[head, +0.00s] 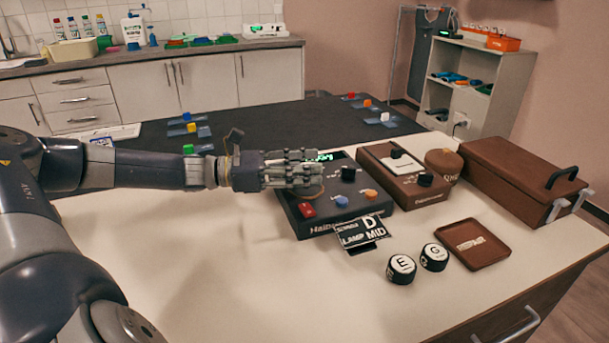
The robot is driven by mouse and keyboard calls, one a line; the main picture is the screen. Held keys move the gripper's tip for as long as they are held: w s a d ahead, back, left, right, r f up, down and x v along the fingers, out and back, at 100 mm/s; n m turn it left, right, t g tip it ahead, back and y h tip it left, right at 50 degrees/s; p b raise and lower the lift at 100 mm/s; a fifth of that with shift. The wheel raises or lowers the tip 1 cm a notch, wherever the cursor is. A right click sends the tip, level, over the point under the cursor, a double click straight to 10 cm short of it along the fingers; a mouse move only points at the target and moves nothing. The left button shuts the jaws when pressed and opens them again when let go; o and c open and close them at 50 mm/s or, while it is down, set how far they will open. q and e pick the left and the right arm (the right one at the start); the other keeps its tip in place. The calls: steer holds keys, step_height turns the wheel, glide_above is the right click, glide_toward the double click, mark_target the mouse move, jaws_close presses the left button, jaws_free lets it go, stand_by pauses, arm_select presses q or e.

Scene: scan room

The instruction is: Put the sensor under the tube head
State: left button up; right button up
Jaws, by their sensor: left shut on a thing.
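My left gripper (318,166) reaches in from the left over a dark control box (318,222). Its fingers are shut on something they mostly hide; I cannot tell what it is. A round, brownish rim shows just below the fingers, on or over the box. The box has a green-lit display, a red button, blue and orange knobs and a black knob. I cannot pick out the sensor or the tube head with certainty. My right gripper is not in view.
A brown box (407,196), a round brown object (444,163) and a brown case (515,180) stand to the right. A card sign (362,234), two black-and-white round pieces (401,269) and a brown tray (472,244) lie in front. The pale tabletop (240,265) is clear at front left.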

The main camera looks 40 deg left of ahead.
arm_select(q)
steer(key=shift+w+a, duration=0.3)
steer(key=shift+a, duration=0.05)
steer(key=shift+w+a+f, duration=0.1)
steer(key=shift+a+f, duration=0.05)
steer(key=shift+f, duration=0.65)
steer(key=shift+w+a+f, duration=0.1)
steer(key=shift+f, duration=0.7)
steer(key=shift+f, duration=0.15)
steer(key=o, duration=1.1)
